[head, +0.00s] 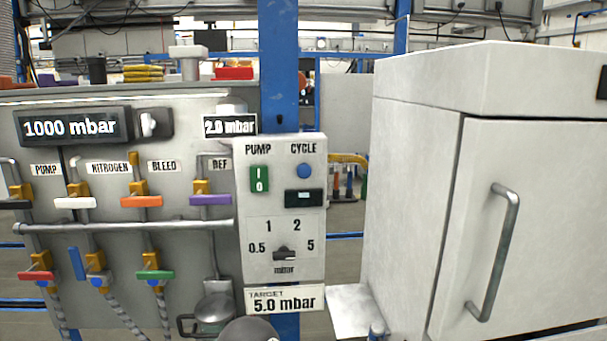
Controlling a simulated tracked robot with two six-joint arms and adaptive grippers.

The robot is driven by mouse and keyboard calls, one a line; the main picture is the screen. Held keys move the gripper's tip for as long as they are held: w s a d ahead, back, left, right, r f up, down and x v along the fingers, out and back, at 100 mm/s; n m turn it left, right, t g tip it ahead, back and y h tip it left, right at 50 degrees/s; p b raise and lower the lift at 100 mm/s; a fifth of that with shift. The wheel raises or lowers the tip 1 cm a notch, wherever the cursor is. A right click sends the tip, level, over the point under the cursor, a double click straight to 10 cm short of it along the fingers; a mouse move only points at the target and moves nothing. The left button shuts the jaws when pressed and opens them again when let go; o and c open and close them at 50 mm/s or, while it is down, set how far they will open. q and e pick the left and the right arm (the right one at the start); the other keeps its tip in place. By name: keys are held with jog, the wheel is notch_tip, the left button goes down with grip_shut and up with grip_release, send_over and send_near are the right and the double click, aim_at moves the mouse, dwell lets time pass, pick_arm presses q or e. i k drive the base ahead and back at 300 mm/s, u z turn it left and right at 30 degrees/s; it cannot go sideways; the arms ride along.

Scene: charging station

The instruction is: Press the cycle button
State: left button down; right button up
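The cycle button (304,170) is a round blue button under the word CYCLE, at the upper right of a light grey control box (284,225). Below it is a small dark display (304,198) whose content is too small to read. Left of the button is a green PUMP switch (260,179) marked I and 0. A dial (284,254) below has marks 0.5, 1, 2 and 5 mbar. Nothing covers the button. Neither of my grippers can be made out in the head view.
A valve panel (190,270) with coloured handles and a 1000 mbar display (72,127) stands left. A white cabinet (410,200) with a metal handle (497,250) stands close on the right. A dark rounded shape (249,331) cuts into the bottom edge.

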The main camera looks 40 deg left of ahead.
aim_at(304, 171)
jog(key=u, duration=1.45)
jog(key=i, duration=0.1)
jog(key=z, duration=2.65)
jog(key=k, duration=1.4)
jog(key=u, duration=0.45)
jog(key=i, duration=1)
jog(key=u, duration=0.05)
